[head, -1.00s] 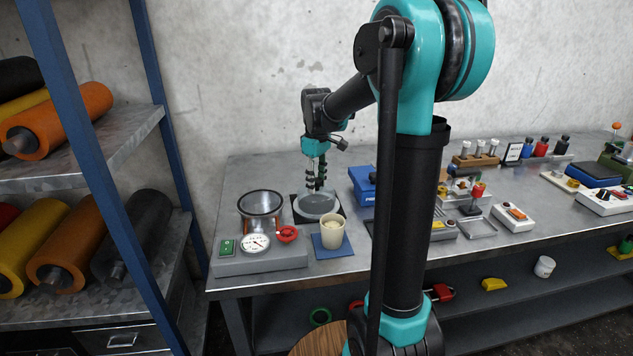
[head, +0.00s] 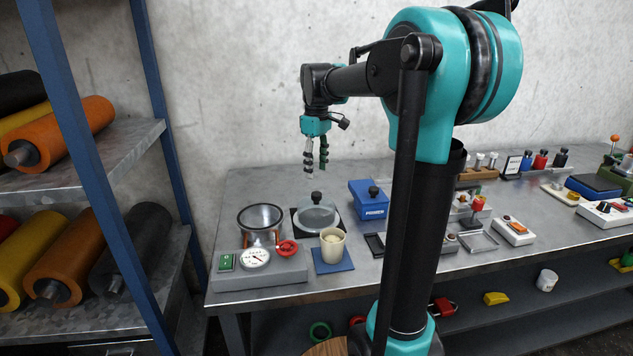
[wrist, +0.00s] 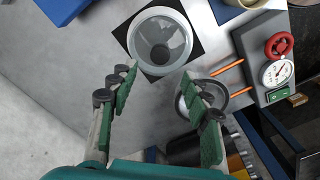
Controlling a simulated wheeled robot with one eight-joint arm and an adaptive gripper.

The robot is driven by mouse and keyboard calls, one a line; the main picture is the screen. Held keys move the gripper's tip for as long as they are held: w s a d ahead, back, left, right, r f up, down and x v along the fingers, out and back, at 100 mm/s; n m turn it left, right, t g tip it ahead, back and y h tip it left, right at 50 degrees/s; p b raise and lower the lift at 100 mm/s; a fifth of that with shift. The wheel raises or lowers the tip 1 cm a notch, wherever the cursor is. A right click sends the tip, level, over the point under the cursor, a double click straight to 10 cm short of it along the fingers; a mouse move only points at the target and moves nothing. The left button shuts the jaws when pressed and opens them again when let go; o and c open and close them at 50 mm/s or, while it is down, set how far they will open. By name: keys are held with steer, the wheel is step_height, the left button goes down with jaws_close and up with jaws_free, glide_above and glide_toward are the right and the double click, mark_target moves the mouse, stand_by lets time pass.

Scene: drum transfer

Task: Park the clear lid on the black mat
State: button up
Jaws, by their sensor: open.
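The clear lid (head: 317,215) lies flat on the black mat (head: 296,226), its dark knob pointing up. In the wrist view the lid (wrist: 173,28) shows round and see-through, with the black mat (wrist: 122,33) around it. My gripper (head: 316,174) is open and empty. It hangs above the lid, clear of the knob. In the wrist view my gripper's fingers (wrist: 160,85) stand apart with nothing between them.
A metal drum (head: 260,222) stands open left of the mat, behind a grey unit with a gauge (head: 256,258) and red valve. A beige cup (head: 332,244) stands on a blue mat in front. A blue box (head: 368,200) stands to the right.

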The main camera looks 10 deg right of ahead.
step_height(320, 180, up, 2)
steer(key=shift+r, duration=0.1)
